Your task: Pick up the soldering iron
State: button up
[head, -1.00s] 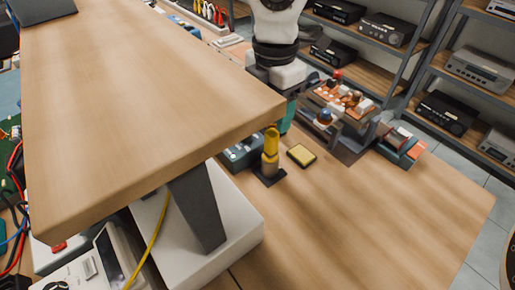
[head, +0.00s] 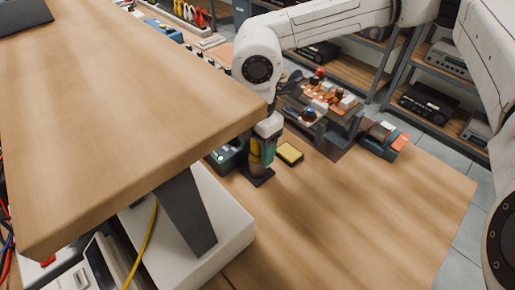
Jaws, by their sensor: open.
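The soldering iron (head: 255,149), with a yellow handle, stands upright in a small dark stand (head: 257,178) on the lower wooden bench. My gripper (head: 263,150) is open at the handle, with a teal finger beside its right side. The gripper partly covers the handle, and its far finger is hidden. I cannot tell whether the fingers touch the iron.
A raised wooden shelf (head: 110,110) overhangs close on the left. A yellow sponge in a dark tray (head: 290,154) lies just right of the stand. A rack of parts (head: 325,105) stands behind. The front right of the bench (head: 370,215) is clear.

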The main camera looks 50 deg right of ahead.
jog(key=c, duration=1)
jog(key=shift+r, duration=0.1)
notch_tip(320, 180, up, 9)
jog(key=shift+r, duration=0.45)
